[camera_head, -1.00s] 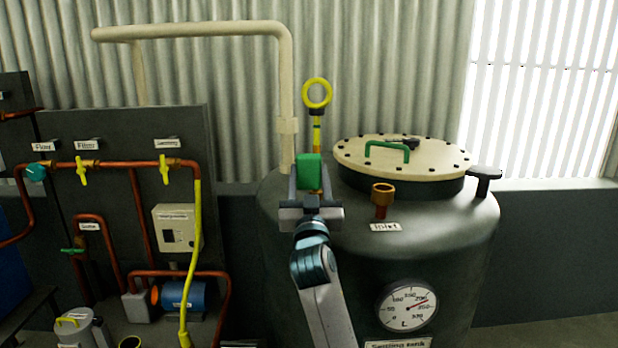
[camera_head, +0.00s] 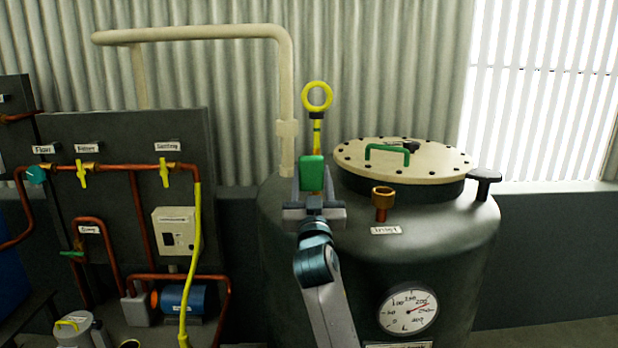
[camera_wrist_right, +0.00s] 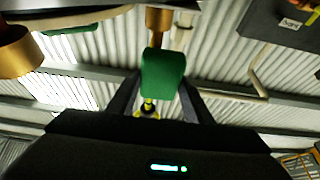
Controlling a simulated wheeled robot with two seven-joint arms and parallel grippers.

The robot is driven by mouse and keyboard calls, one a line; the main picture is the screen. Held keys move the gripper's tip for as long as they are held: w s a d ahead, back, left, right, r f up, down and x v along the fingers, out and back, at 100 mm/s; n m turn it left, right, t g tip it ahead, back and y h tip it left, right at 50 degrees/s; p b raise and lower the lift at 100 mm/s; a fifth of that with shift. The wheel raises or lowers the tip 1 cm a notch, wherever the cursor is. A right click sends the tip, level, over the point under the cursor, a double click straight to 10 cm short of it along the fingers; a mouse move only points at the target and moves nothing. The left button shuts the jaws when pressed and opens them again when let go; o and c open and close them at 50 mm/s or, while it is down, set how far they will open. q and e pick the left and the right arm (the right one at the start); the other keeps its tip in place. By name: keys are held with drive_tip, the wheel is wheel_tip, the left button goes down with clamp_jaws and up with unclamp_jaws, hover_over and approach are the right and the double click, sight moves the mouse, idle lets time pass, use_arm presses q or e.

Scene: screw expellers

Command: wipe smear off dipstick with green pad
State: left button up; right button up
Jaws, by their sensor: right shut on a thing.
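The dipstick (camera_head: 317,96) has a yellow ring handle, a dark collar and a yellow shaft. It stands upright at the back left of the settling tank's top. The green pad (camera_head: 312,173) is a small block in front of the shaft and hides its lower part. My right gripper (camera_head: 313,183) is shut on the pad, with a finger on each side. In the right wrist view the pad (camera_wrist_right: 163,76) sits between the fingers, and the yellow dipstick (camera_wrist_right: 148,107) shows behind it. I cannot tell whether pad and shaft touch. My left gripper is not in view.
The tank (camera_head: 450,250) carries a round bolted lid (camera_head: 350,155) with a green handle (camera_head: 387,149), a brass inlet (camera_head: 383,200) and a black knob (camera_head: 484,180). A cream pipe (camera_head: 286,90) runs close to the left of the dipstick. A pipe panel (camera_head: 120,130) stands at left.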

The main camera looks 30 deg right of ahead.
drive_tip(key=s+d, duration=0.1)
drive_tip(key=s+d+p, duration=0.1)
drive_tip(key=d, duration=0.1)
idle(0.4)
drive_tip(key=shift+w, duration=0.15)
drive_tip(key=shift+a, duration=0.1)
idle(0.4)
drive_tip(key=shift+w+a+b, duration=0.25)
drive_tip(key=shift+w+a, duration=0.3)
drive_tip(key=shift+a, duration=0.3)
drive_tip(key=shift+w+a+b, duration=0.25)
drive_tip(key=shift+w+a, duration=0.25)
drive_tip(key=shift+a, duration=0.3)
drive_tip(key=shift+s+a+p, duration=0.3)
drive_tip(key=shift+s+a, duration=0.15)
drive_tip(key=shift+s, duration=0.2)
drive_tip(key=shift+s+a+p, duration=0.15)
drive_tip(key=shift+s+a, duration=0.2)
drive_tip(key=shift+s, duration=0.3)
drive_tip(key=shift+s+a+p, duration=0.2)
drive_tip(key=shift+s+a, duration=0.2)
drive_tip(key=shift+s, duration=0.25)
drive_tip(key=shift+s+a+p, duration=0.15)
drive_tip(key=shift+s+a, duration=0.2)
drive_tip(key=shift+s, duration=0.3)
